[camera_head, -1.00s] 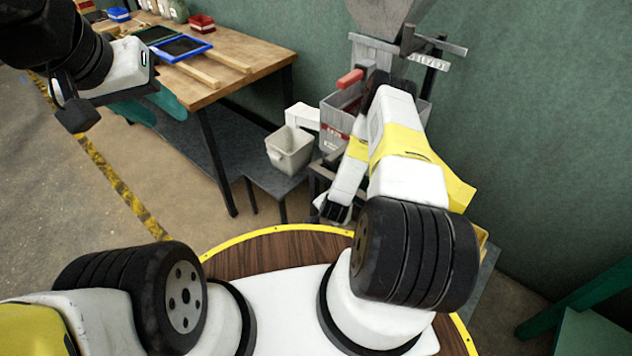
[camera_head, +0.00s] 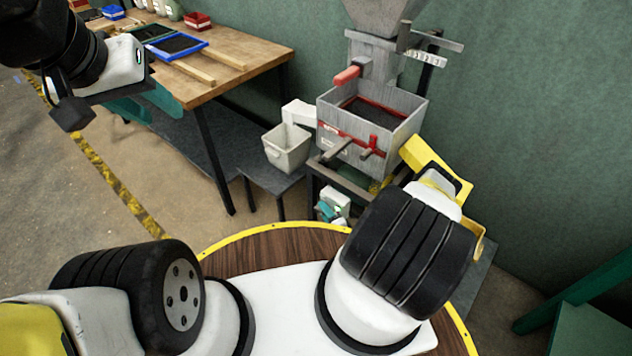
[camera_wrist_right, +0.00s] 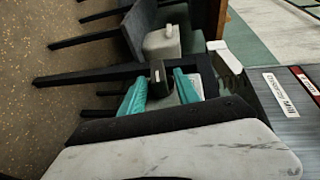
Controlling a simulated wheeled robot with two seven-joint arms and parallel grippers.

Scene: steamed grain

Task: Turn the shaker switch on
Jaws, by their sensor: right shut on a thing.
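The shaker switch (camera_wrist_right: 158,76) appears as a dark block on a pale grey body between the two teal fingertips of my right gripper (camera_wrist_right: 159,92) in the right wrist view. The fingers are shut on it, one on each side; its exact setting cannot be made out. In the head view my right gripper (camera_head: 326,211) is a small teal patch low at the machine's front, beside a white part. My left gripper (camera_head: 150,103) is at the upper left, its teal fingers apart and empty by the worktable's edge.
The grey machine (camera_head: 372,125) with a red handle stands against the green wall. A white bucket (camera_head: 287,148) stands on a low dark bench to its left. The wooden worktable (camera_head: 250,50) holds trays and wooden strips. Open floor lies at the left.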

